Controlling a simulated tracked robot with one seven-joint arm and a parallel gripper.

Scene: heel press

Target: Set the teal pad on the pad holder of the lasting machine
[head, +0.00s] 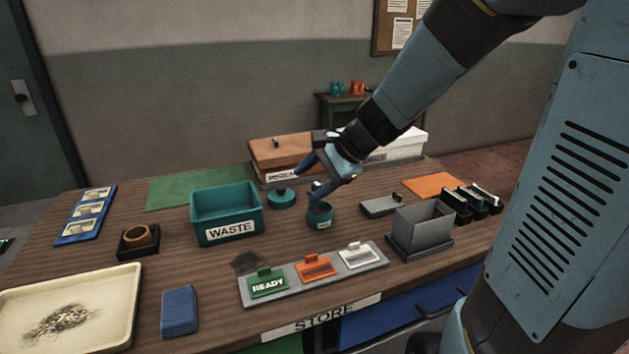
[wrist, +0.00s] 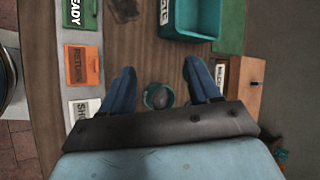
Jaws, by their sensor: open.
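My gripper (head: 315,183) is open over the middle of the table, its blue fingers pointing down. In the wrist view, the fingers of my gripper (wrist: 159,72) stand apart with nothing held. A round teal cup (head: 319,216) with a dark inside stands below it. In the wrist view this teal cup (wrist: 158,97) shows in the gap between the fingers. A flat round teal piece with a knob (head: 281,198) lies to the left of the cup. I cannot tell whether either is the teal pad. I cannot make out a lasting machine or pad holder.
A teal WASTE bin (head: 228,231) stands to the left. Brown (head: 285,150) and white boxes stand behind. A grey open box (head: 422,229) is to the right. A rack (head: 290,285) with READY, orange and white tags lies in front. A cream tray (head: 120,300) is front left.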

